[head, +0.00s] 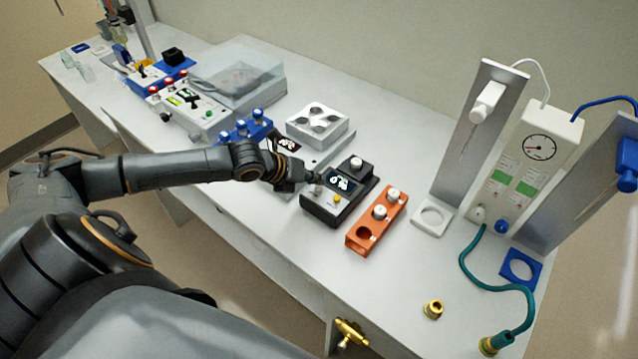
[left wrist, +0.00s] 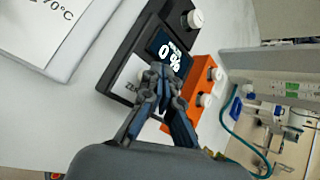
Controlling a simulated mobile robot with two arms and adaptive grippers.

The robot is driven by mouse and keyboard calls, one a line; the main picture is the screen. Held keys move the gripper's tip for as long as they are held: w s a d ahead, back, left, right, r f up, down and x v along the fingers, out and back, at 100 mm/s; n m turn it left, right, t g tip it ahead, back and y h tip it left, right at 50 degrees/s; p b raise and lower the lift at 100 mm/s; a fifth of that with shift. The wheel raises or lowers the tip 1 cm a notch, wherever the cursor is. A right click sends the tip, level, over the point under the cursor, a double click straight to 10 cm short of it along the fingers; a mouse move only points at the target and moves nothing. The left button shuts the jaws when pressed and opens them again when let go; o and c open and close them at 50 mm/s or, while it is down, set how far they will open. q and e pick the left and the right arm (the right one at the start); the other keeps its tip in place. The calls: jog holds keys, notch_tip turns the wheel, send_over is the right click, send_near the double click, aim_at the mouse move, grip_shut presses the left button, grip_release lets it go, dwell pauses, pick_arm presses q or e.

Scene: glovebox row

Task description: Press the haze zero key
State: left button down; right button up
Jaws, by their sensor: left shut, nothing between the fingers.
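The haze meter is a black box (head: 325,211) with a dark display, a dark block with a white-topped cap (head: 356,164) and a yellow button (head: 337,199). In the left wrist view its display (left wrist: 169,56) shows a large 0 %. A pale key panel (left wrist: 127,79) with partly hidden lettering starting with Z lies beside the display. My left gripper (head: 314,178) is shut and empty, pointing at the panel's left part. In the left wrist view its closed fingertips (left wrist: 161,73) cover part of the panel. The zero key itself is hidden, and I cannot tell whether the fingertips touch it.
An orange rack (head: 376,222) with white-capped vials stands close right of the meter. A white block with round wells (head: 318,124) and a blue vial rack (head: 245,130) are behind. A gauge unit (head: 528,150) with a teal hose stands right. The front bench is mostly clear.

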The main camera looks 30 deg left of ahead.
aim_at(316, 190)
pick_arm(q)
jog(key=shift+r, duration=0.45)
notch_tip(316, 190, up, 5)
jog(key=p, duration=0.5)
jog(key=shift+r, duration=0.1)
jog(key=shift+d+f, duration=0.1)
jog(key=shift+f, duration=0.1)
dwell(0.4)
